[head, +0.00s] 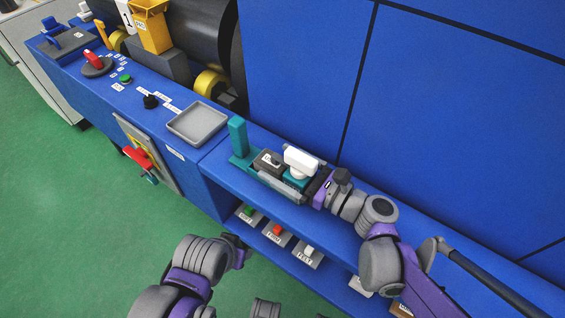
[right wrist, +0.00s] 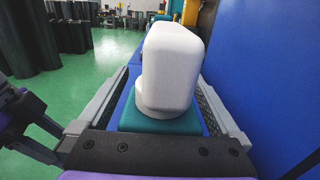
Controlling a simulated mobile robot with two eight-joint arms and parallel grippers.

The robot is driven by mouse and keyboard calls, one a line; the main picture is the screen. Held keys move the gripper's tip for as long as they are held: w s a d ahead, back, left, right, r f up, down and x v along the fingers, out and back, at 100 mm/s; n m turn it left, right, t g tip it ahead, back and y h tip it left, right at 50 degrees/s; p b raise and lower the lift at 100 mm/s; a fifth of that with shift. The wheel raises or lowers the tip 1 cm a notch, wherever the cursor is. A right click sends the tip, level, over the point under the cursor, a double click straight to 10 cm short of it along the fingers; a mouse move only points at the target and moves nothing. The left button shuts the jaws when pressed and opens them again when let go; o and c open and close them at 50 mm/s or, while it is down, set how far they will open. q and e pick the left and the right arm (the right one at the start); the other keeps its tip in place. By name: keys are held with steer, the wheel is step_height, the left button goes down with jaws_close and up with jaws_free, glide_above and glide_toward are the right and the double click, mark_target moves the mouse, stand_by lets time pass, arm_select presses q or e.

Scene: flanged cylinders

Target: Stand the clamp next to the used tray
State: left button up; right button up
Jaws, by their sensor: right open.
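A teal upright (head: 238,137) with a flat teal base stands on the blue ledge, right of a shallow grey tray (head: 197,122). I cannot tell which of these is the clamp. My right gripper (head: 280,170) is open, its fingers on either side of the white block and teal foot. The right wrist view shows the white block (right wrist: 170,70) and teal foot (right wrist: 160,122) between the fingers. My left gripper (head: 240,250) is low, near the ledge front; its fingers are unclear.
A lower shelf holds several labelled bins, with a green, a red (head: 277,231) and a white item. A blue wall (head: 450,110) rises behind the ledge.

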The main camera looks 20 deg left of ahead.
steer(key=shift+d+r, duration=0.15)
steer(key=shift+r, duration=0.05)
steer(key=p+v, duration=0.1)
steer(key=v, duration=1)
steer(key=shift+s+d, duration=0.15)
steer(key=shift+d, duration=0.25)
steer(key=shift+s+f, duration=0.1)
